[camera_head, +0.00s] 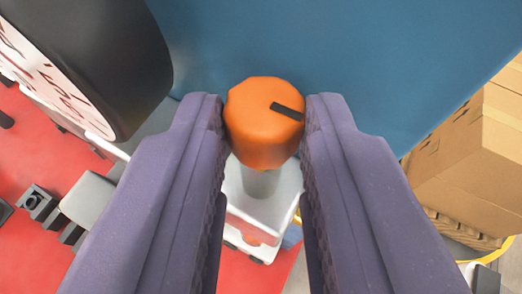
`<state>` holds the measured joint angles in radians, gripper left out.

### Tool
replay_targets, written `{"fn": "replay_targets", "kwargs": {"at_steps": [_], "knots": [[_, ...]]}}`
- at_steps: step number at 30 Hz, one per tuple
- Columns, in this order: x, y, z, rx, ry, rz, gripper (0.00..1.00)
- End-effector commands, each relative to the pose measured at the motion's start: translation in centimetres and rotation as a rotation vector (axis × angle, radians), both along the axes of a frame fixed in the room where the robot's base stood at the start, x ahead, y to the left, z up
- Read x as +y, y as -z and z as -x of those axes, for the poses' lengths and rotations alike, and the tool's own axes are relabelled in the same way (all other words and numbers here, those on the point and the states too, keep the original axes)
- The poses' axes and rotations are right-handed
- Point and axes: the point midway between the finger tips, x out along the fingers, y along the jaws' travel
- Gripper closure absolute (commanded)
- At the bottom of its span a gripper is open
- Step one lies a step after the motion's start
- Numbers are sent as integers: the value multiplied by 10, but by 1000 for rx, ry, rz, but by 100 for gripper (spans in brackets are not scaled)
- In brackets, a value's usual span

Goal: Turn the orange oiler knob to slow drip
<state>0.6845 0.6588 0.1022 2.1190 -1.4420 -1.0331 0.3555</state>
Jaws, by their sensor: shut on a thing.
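The orange oiler knob (258,137) is in the upper middle of the view, a rounded cap with a dark pointer mark on its top. The mark runs from near the knob's centre toward its right edge, tilted slightly downward. My gripper (264,125) has its two purple fingers on either side of the knob, shut on it near the fingertips. A pale stem (258,181) shows below the knob, above a white block (262,212). The drip setting marks are not visible.
A large blue surface (340,50) lies right behind the knob. A black-rimmed gauge (140,70) with a white face stands close at the left. Cardboard boxes (470,150) are at the right. Red surface (40,160) and grey fittings (90,198) show at lower left.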

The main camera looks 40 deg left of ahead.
Motion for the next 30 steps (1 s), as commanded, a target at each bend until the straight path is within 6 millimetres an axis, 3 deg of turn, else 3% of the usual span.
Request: {"fn": "replay_targets", "kwargs": {"at_steps": [8,9,20,30], "knots": [[0,-1,-1,-6,-1,0,100],[0,-1,-1,-6,-1,0,64],[-4,-2,3,-4,1,0,63],[-37,-25,45,-5,2,2,63]]}}
